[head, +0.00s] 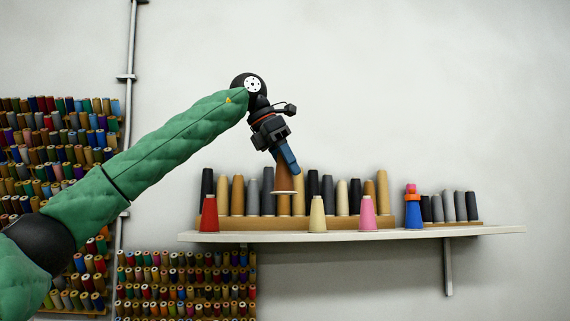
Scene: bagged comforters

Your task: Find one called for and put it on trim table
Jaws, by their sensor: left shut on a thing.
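My left gripper (287,160) is shut on a brown thread cone (285,180) and holds it in front of the wall shelf (300,236), its base above the shelf's front edge. On the shelf's front stand a red cone (209,214), a cream cone (317,214), a pink cone (367,212) and a blue cone with an orange and pink top (413,210). The held cone hides part of the row behind it. The trim table is not in view. My right gripper is not in view.
A back row of black, tan and grey cones (237,195) stands on the shelf, with several dark cones (460,206) at its right. Racks of coloured spools (185,275) hang below and at the left. The wall above is clear.

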